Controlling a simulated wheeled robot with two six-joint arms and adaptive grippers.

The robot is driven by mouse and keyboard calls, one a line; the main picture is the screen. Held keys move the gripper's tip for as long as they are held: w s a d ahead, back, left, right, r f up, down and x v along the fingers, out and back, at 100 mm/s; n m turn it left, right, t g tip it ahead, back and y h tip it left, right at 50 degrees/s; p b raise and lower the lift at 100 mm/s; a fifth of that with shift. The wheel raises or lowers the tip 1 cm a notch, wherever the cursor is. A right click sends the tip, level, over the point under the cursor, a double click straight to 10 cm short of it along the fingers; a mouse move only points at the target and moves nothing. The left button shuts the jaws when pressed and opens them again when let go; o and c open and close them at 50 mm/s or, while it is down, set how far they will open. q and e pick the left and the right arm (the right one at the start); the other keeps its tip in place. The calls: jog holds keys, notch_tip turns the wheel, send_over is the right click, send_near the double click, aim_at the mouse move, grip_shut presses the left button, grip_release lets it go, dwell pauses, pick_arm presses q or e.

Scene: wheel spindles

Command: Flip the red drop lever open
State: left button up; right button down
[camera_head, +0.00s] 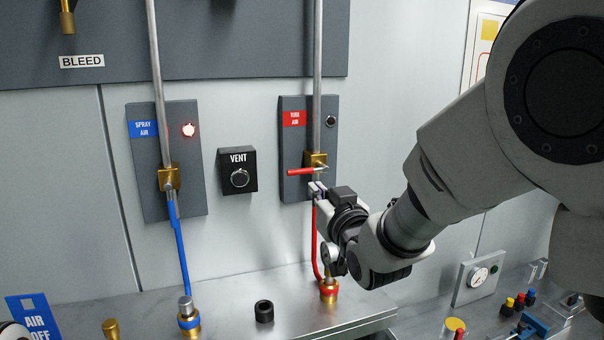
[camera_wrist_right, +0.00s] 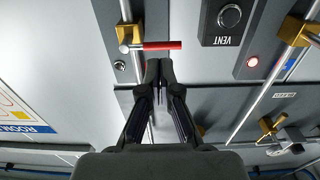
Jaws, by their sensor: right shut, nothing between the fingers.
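The red drop lever (camera_head: 303,171) lies level, pointing left from its brass valve (camera_head: 316,158) on the grey TOOL AIR panel (camera_head: 293,148). In the wrist view the red lever (camera_wrist_right: 162,45) runs sideways from a silver pivot (camera_wrist_right: 125,47), across the steel pipe's line. My right gripper (camera_head: 317,190) is just below the lever. Its fingertips (camera_wrist_right: 159,63) are shut and empty, close to the lever near its middle; I cannot tell whether they touch it. My left gripper is not in view.
The black VENT box (camera_head: 237,171) is left of the panel. Further left, a blue lever (camera_head: 172,200) hangs down on the SPRAY AIR panel (camera_head: 156,211). A red hose (camera_head: 314,240) runs below the lever to a brass fitting (camera_head: 328,291) on the steel ledge (camera_head: 230,289).

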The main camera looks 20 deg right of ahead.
notch_tip(320, 180, up, 6)
jog(key=s+t, duration=0.1)
jog(key=s, duration=0.1)
jog(key=r+p, duration=0.1)
jog(key=p, duration=0.4)
send_over(301, 170)
jog(key=shift+r, duration=0.1)
pick_arm(q)
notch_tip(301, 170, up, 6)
jog(key=p, duration=0.1)
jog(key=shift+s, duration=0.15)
pick_arm(e)
jog(key=f, duration=0.2)
jog(key=s+f, duration=0.1)
jog(key=f, duration=0.1)
jog(key=shift+s+f, duration=0.15)
jog(key=shift+f, duration=0.05)
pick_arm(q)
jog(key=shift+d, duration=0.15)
